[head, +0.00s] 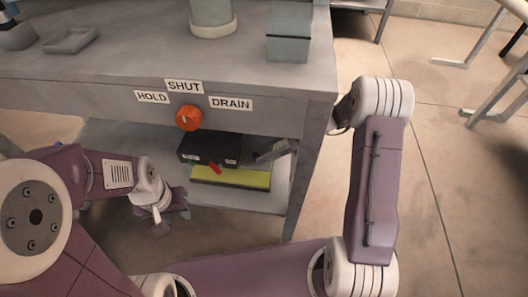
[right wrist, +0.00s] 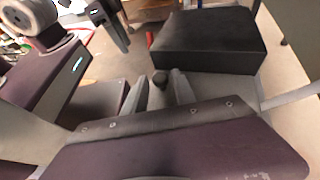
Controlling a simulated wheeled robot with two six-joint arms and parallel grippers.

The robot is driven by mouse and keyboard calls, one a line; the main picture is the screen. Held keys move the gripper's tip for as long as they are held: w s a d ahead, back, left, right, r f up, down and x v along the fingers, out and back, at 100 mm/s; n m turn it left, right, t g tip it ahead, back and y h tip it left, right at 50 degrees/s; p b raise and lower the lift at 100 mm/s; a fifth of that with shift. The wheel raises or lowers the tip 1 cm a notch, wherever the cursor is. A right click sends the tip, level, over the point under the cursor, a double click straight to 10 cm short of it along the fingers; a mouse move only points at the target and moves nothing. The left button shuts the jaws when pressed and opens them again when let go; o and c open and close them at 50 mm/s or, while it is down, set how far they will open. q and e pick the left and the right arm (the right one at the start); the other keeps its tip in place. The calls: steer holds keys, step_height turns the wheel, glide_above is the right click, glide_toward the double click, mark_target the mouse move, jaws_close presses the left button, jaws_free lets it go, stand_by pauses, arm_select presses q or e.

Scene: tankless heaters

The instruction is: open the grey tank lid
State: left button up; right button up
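No part is marked as a tank lid. The likeliest candidate is a grey-blue box (head: 288,48) with a dark seam near its top, at the bench's back right, and its upper part is cut off by the frame. My left gripper (head: 172,212) is low in front of the lower shelf, its fingers apart and empty. My right gripper (head: 268,153) is under the bench top beside a black box (head: 208,149), far below the grey-blue box. In the right wrist view its fingers (right wrist: 158,92) stand apart around a small dark knob-like piece; I cannot tell whether they touch it.
An orange knob (head: 188,117) sits on the bench front among the SHUT, HOLD and DRAIN labels. A pale cylinder (head: 212,18) and a shallow grey tray (head: 70,41) stand on the bench. A yellow item (head: 232,177) lies under the black box.

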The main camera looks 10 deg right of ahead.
jaws_close()
stand_by(1.2)
